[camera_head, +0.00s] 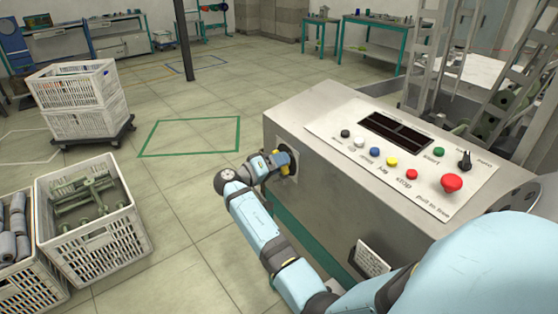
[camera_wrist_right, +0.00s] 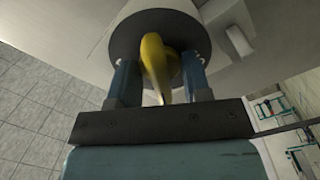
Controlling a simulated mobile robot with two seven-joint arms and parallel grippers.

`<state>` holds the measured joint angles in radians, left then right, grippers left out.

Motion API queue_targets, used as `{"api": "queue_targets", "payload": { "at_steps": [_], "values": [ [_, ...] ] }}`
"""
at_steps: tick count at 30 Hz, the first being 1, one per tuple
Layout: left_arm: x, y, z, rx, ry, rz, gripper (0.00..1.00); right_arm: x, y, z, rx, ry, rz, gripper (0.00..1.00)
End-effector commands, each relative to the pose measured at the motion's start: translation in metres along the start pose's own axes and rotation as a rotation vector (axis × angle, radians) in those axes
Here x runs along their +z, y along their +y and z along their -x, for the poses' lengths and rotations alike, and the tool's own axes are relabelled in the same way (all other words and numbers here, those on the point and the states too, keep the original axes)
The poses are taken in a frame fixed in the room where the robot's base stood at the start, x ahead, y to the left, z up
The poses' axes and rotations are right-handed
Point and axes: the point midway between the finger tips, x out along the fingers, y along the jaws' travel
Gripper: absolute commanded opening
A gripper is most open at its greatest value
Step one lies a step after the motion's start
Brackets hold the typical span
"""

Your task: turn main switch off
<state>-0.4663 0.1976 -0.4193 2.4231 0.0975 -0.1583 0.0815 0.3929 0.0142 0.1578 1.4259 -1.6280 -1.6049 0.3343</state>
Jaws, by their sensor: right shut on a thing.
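The main switch is a yellow handle (camera_wrist_right: 155,60) on a round dark plate (camera_wrist_right: 122,38), mounted on the left side face of the grey control cabinet (camera_head: 330,185). My right gripper (camera_head: 279,161) is at this switch, its fingers pointing at the side face. In the right wrist view my right gripper (camera_wrist_right: 158,82) has one blue finger on each side of the yellow handle and is shut on it. The handle stands almost along the fingers, slightly tilted. In the head view the gripper hides most of the switch. My left gripper is in neither view.
The cabinet top has a panel (camera_head: 335,122) with coloured buttons, a red mushroom button (camera_head: 452,183) and a black selector knob (camera_head: 464,160). A white crate (camera_head: 105,250) stands on the floor at the left. Stacked crates (camera_head: 85,120) stand behind it. The floor between crates and cabinet is clear.

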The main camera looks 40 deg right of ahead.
Motion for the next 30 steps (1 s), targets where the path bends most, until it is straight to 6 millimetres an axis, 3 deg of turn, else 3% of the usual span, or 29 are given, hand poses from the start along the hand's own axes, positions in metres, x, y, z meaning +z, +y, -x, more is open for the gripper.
{"api": "queue_targets", "payload": {
  "at_steps": [8, 30],
  "values": [
    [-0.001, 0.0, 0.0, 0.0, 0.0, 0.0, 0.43, 0.0, 0.0, 0.0, -0.001, 0.001, 0.002, 0.16],
    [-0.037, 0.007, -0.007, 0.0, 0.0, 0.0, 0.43, -0.002, 0.002, 0.001, -0.001, 0.001, 0.224, 0.16]
  ]
}}
